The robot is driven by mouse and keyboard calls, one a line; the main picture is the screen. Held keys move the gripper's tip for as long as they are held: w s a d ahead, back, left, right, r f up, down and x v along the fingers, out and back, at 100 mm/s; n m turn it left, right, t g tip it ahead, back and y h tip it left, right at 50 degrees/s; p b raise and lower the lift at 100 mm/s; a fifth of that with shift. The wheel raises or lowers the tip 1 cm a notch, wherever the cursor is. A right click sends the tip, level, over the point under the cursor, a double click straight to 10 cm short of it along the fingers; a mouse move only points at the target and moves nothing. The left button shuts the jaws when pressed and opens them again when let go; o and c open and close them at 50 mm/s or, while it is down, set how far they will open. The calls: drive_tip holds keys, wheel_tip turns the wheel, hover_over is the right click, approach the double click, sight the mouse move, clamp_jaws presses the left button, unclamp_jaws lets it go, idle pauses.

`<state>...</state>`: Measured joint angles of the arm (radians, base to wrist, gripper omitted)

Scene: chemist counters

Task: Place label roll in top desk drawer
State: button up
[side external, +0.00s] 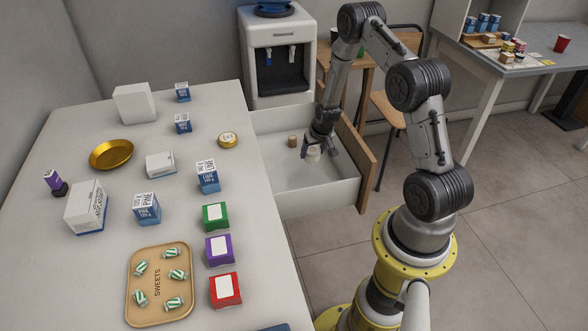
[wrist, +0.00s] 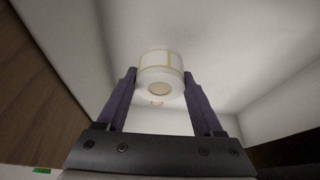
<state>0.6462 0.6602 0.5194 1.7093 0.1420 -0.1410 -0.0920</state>
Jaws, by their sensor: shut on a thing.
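The label roll (wrist: 157,63) is a white roll with a tan core and sits between the two fingertips of my gripper (wrist: 160,82) in the wrist view. The gripper is shut on it. In the side view, my gripper (side external: 314,146) points down inside the open desk drawer, with the pale roll (side external: 313,154) at its tips, low over the drawer floor. I cannot tell whether the roll touches the floor. The drawer (side external: 318,196) is pulled out from the desk, with white walls and a wooden front (side external: 353,150).
The white desk (side external: 100,265) holds boxes, a gold dish (side external: 111,154) and a sweets tray (side external: 158,245). A water dispenser (side external: 278,55) and chair (side external: 387,115) stand behind the drawer.

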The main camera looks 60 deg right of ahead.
sight(310, 173)
wheel_tip(310, 173, down, 8)
drive_tip(key=shift+r, duration=0.1)
idle(0.4)
drive_tip(key=o, duration=1.4)
drive_tip(key=shift+c, duration=0.2)
